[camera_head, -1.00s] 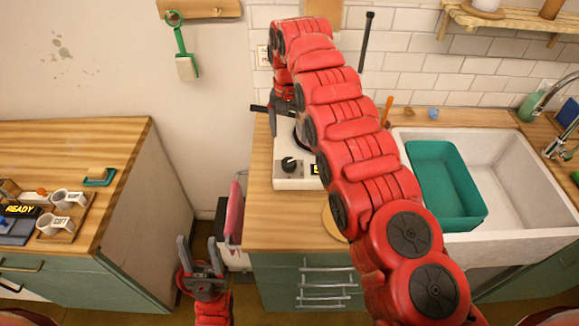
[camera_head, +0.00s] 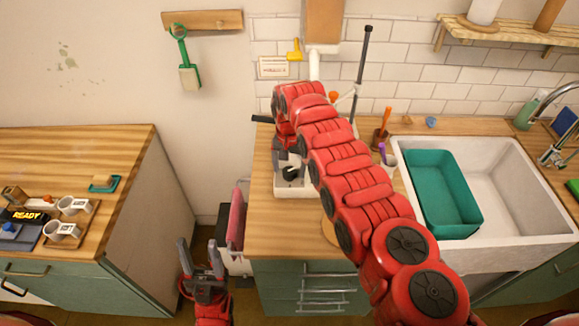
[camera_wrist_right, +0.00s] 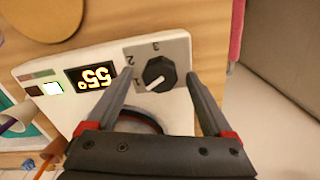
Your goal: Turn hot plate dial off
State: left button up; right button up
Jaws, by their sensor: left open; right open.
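The hot plate (camera_head: 292,190) is a white unit on the wooden counter, partly hidden by my right arm. Its black dial (camera_head: 290,173) is on the front panel. In the right wrist view the dial (camera_wrist_right: 159,73) sits on a grey plate marked 1, 2 and 3, its white mark angled to the lower left near the 1. My open right gripper (camera_wrist_right: 159,76) has one fingertip on each side of the dial, with visible gaps; contact is not shown. My left gripper (camera_head: 198,246) is open and empty, away from the hot plate.
A teal basin (camera_head: 443,190) stands in the white sink (camera_head: 510,185) right of the hot plate. A pink cloth (camera_head: 237,218) hangs at the counter's left side. A round wooden board (camera_wrist_right: 43,14) lies near the hot plate. A floor gap separates the left counter (camera_head: 75,150).

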grip_shut()
jog(key=shift+f+n+b, duration=0.15)
jog(key=shift+n+b, duration=0.35)
jog(key=shift+b, duration=0.2)
jog(key=n+b, duration=0.5)
jog(key=b, duration=0.1)
jog(key=shift+f, duration=0.15)
jog(key=n+b, duration=0.1)
jog(key=n, duration=0.1)
jog(key=shift+r+n+b, duration=0.2)
jog(key=shift+n+b, duration=0.1)
jog(key=shift+b, duration=0.1)
jog(key=shift+r+n+b, duration=0.1)
jog(key=shift+n+b, duration=0.25)
jog(key=shift+n, duration=1.25)
grip_release()
